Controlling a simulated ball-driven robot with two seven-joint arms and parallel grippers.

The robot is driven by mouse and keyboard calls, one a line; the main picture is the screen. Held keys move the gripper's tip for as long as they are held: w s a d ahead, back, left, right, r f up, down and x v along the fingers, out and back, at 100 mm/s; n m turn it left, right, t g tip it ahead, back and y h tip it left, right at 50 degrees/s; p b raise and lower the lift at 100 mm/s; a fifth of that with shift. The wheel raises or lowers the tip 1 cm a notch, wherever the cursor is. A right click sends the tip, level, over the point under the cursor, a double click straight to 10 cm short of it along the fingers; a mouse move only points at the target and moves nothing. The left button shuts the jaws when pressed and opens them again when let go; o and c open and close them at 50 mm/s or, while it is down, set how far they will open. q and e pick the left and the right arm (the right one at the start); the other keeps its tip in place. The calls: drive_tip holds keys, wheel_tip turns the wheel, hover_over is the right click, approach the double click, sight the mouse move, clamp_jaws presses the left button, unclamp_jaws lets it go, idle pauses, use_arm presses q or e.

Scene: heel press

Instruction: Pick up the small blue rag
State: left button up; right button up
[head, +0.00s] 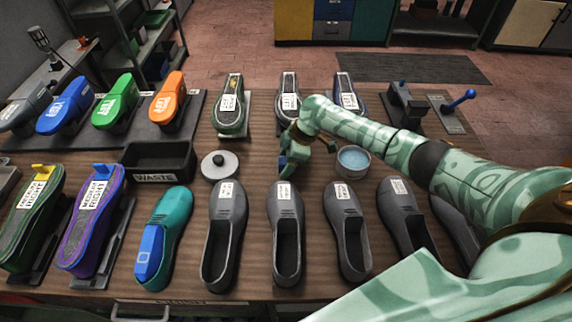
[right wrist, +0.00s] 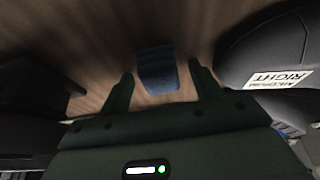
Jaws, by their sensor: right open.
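The small blue rag (right wrist: 158,70) lies on the wooden table, between and just beyond the fingertips in the right wrist view. In the head view a bit of blue (head: 283,161) shows beside my right gripper (head: 292,153); the gripper hides most of that spot. My right gripper is open, fingers pointing down at the table, and it also shows in the right wrist view (right wrist: 163,84) with one finger on each side of the rag. I cannot tell whether the fingers touch it. My left gripper is not in view.
A round lid (head: 220,165) and a tin of pale blue liquid (head: 353,160) stand either side of my gripper. Grey shoes (head: 285,235) line the front, labelled lasts (head: 230,105) the back. A black waste bin (head: 158,162) is left. A labelled grey shape (right wrist: 270,60) is close on the right.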

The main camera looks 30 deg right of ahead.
drive_tip(key=shift+r, duration=0.1)
drive_tip(key=c, duration=1)
drive_tip(key=shift+c, duration=0.2)
wheel_tip(320, 180, up, 10)
drive_tip(key=p, duration=0.3)
drive_tip(key=shift+o, duration=1.1)
drive_tip(key=shift+c, duration=0.8)
